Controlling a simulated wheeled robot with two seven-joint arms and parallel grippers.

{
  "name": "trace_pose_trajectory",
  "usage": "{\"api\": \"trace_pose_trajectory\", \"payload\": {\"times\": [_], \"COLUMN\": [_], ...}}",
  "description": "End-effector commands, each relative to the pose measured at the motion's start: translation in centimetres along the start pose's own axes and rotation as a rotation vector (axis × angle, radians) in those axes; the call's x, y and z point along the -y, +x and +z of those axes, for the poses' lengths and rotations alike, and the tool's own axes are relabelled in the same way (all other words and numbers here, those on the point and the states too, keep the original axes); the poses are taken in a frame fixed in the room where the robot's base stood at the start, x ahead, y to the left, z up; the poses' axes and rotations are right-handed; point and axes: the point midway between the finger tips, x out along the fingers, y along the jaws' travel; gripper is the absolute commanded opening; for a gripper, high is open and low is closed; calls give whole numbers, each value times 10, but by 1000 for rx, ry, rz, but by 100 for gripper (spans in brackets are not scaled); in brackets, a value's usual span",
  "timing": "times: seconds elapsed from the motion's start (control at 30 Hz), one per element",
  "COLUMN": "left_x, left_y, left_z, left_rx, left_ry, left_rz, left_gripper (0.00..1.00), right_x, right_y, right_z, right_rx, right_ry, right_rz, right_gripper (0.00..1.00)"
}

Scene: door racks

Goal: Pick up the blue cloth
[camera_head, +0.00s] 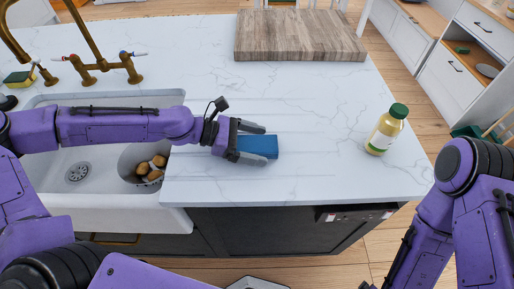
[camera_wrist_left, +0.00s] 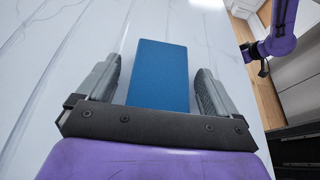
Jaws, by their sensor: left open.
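The blue cloth (camera_head: 259,146) lies on the white marble counter as a flat blue rectangle, near the counter's front edge. My left gripper (camera_head: 262,144) reaches in from the left over the counter, with its fingers at the cloth. In the left wrist view the cloth (camera_wrist_left: 160,75) lies between the two spread fingers of my left gripper (camera_wrist_left: 155,88), with a gap on each side. The left gripper is open. The cloth's near end is hidden by the gripper's body. My right arm shows at the right of the head view, but its gripper is not clearly visible.
A bottle with a green cap (camera_head: 387,130) stands on the counter to the right. A wooden board (camera_head: 299,36) lies at the back. A white sink (camera_head: 62,190) with a bowl of brown items (camera_head: 148,168) is at the left, behind it a brass faucet (camera_head: 98,68). The counter between is clear.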

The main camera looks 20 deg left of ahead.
Motion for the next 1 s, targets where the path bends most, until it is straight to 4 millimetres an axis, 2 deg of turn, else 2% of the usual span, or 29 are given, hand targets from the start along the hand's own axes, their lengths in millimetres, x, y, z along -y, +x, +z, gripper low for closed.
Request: {"api": "trace_pose_trajectory", "payload": {"times": [0.23,0.27,0.4,0.43,0.77,0.87,1.0], "left_x": [0,0,0,0,0,-1,-1], "left_y": [3,3,3,3,2,-1,-10], "left_z": [0,0,0,0,3,10,31], "left_rx": [1,1,0,0,1,1,1], "left_ry": [1,1,1,1,2,4,8], "left_rz": [2,2,2,2,2,3,4], "left_gripper": [94,87,42,38,38,38,38], "right_x": [0,0,0,0,0,0,0], "right_y": [0,0,0,0,0,-1,-3], "right_z": [0,0,0,0,0,0,-1], "right_rx": [0,0,0,0,0,0,0], "right_ry": [0,0,0,0,0,0,0], "right_rz": [0,0,0,0,0,0,0], "right_gripper": [96,96,96,96,96,96,96]}}
